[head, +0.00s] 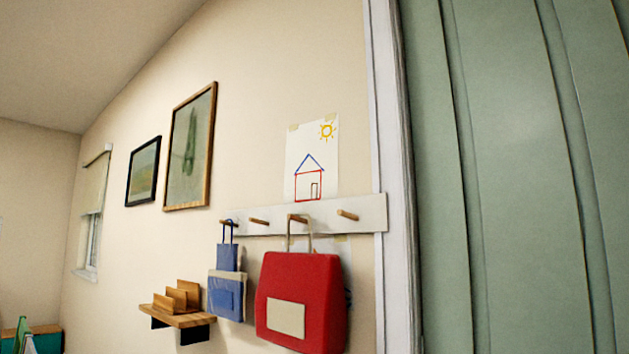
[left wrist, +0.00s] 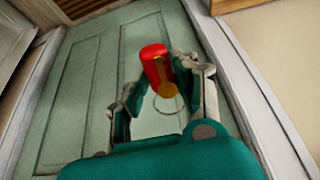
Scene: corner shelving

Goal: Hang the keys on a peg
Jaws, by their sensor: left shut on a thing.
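A white peg rail (head: 375,213) with several wooden pegs is on the wall in the head view. A blue bag (head: 226,285) hangs at the leftmost peg and a red bag (head: 318,280) at the third from the left. The second peg (head: 259,222) and the rightmost peg (head: 347,215) are bare. In the left wrist view my left gripper (left wrist: 164,82) is shut on the keys, which show a red tag (left wrist: 154,62), a brass-coloured piece (left wrist: 166,98) and a thin ring. The gripper is not in the head view, so its distance from the pegs cannot be told. My right gripper is in neither view.
A wooden wall shelf (head: 185,319) with an upright holder is left of the bags. A child's drawing (head: 309,170) is taped above the rail. A green panelled door (head: 520,180) with white trim fills the right; green panels (left wrist: 80,95) also show behind the keys.

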